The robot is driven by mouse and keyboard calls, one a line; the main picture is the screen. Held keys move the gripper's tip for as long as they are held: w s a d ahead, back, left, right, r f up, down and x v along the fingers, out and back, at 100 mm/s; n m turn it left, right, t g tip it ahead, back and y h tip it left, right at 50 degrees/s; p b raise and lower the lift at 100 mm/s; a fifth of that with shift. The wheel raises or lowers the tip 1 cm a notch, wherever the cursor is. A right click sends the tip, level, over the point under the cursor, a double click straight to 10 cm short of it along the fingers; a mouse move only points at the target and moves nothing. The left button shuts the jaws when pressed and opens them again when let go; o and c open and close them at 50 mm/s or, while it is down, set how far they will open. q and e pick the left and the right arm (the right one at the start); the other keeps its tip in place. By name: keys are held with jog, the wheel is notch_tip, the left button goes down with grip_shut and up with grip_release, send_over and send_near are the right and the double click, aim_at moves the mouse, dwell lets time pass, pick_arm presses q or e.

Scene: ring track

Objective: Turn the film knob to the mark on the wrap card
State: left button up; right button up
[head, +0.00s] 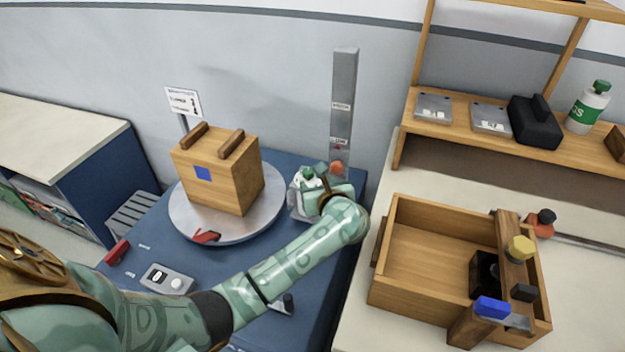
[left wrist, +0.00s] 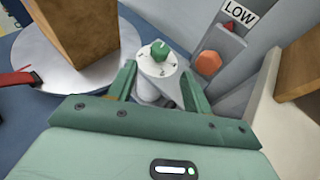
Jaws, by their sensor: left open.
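A green knob (left wrist: 160,50) sits on a round white dial with dark marks, on a grey housing; it also shows in the head view (head: 308,177). I take it for the film knob. My left gripper (left wrist: 156,69) is open, its two fingers either side of the dial's near side, with nothing held. In the head view my left gripper (head: 320,194) is beside the knob and partly hides its housing. A white card on a post (head: 183,102), likely the wrap card, stands behind the turntable; its print is too small to read.
A wooden box (head: 218,172) with two handles and a blue patch stands on the round turntable (head: 190,228). An orange hexagonal knob (left wrist: 208,62) is on the grey column (head: 343,95) close to my right finger. A wooden tray (head: 425,210) stands on the right counter.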

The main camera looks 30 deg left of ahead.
aim_at(310, 175)
pick_arm(q)
jog(key=b+x, duration=0.1)
jog(key=x, duration=0.5)
jog(key=shift+f+b, duration=0.15)
jog(key=shift+b, duration=0.25)
jog(key=shift+w+a, duration=0.25)
pick_arm(e)
jog(key=shift+s+a+f, duration=0.15)
jog(key=shift+s+f, duration=0.15)
jog(key=shift+f, duration=0.3)
jog(key=shift+s+a+f, duration=0.1)
jog(key=shift+s+f, duration=0.15)
jog(key=shift+f, duration=0.3)
pick_arm(q)
jog(key=c, duration=1)
